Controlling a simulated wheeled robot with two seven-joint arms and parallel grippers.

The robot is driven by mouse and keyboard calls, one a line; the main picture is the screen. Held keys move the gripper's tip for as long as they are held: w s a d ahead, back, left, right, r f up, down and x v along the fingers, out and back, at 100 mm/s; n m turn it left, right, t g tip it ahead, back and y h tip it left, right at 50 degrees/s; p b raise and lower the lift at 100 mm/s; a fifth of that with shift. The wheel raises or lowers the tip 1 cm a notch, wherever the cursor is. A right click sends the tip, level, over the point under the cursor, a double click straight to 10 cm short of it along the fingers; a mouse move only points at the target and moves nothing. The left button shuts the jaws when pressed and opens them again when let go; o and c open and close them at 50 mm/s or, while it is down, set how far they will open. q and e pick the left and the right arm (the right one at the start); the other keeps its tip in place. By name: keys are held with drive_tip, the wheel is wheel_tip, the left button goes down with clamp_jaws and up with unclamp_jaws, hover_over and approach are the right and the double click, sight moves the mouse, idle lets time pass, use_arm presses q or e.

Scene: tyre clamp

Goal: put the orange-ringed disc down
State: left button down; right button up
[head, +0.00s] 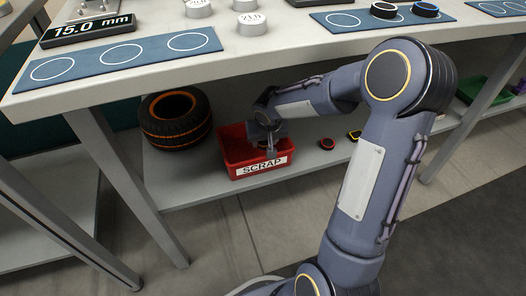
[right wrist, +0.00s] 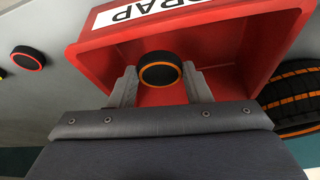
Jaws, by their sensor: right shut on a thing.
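The orange-ringed disc (right wrist: 160,70) is black with an orange band and sits between the two fingers of my right gripper (right wrist: 162,86) in the right wrist view. The gripper is shut on it. In the head view my right gripper (head: 270,150) reaches down at the red bin labelled SCRAP (head: 238,170), on the lower shelf. The bin (right wrist: 92,62) also fills the upper part of the wrist view, with the disc over its inside. I cannot tell whether the disc touches the bin floor. My left gripper is not in view.
A tyre with orange stripes (head: 175,118) stands left of the bin. A red-ringed disc (head: 326,143) and a yellow-marked disc (head: 354,135) lie on the shelf to its right. The bench top (head: 270,42) overhangs the shelf, with blue mats (head: 122,55) and weights on it.

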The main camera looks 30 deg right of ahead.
sight(263, 152)
drive_tip(key=w+f, duration=0.1)
drive_tip(key=w+d+f, duration=0.1)
drive_tip(key=shift+f+b, duration=0.4)
drive_tip(key=shift+w+f+b, duration=0.15)
drive_tip(key=shift+f+b, duration=0.6)
drive_tip(key=shift+f, duration=0.8)
drive_tip(key=shift+f, duration=0.2)
drive_tip(key=o, duration=1)
